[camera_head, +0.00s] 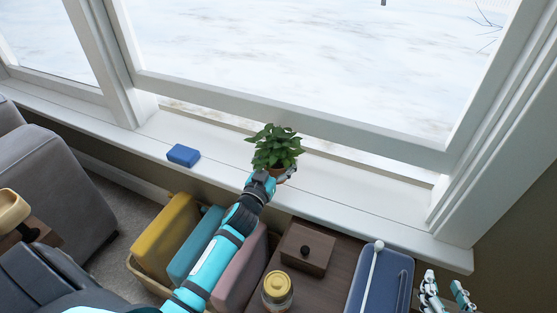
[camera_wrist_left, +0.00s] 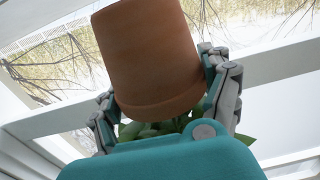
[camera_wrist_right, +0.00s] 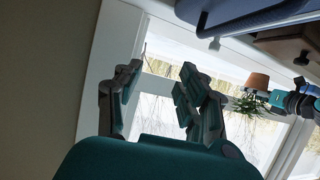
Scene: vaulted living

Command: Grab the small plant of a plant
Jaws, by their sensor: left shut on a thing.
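The small plant (camera_head: 274,147) has green leaves and a terracotta pot. It is at the window sill in the head view. My left gripper (camera_head: 276,177) is at the pot. In the left wrist view, the pot (camera_wrist_left: 150,55) sits between the fingers of the left gripper (camera_wrist_left: 165,95), which are shut on it near the rim. The leaves (camera_wrist_left: 160,128) are partly hidden by my wrist. Whether the pot touches the sill is unclear. My right gripper (camera_head: 447,293) is at the lower right, with its fingers apart and empty; it also shows in the right wrist view (camera_wrist_right: 155,85).
A blue block (camera_head: 183,155) lies on the white sill (camera_head: 225,160). Below are a basket with yellow (camera_head: 165,233), teal and pink cushions, a brown box (camera_head: 307,248), a jar (camera_head: 277,290) and a blue tray (camera_head: 372,290). A grey armchair (camera_head: 50,190) stands at left.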

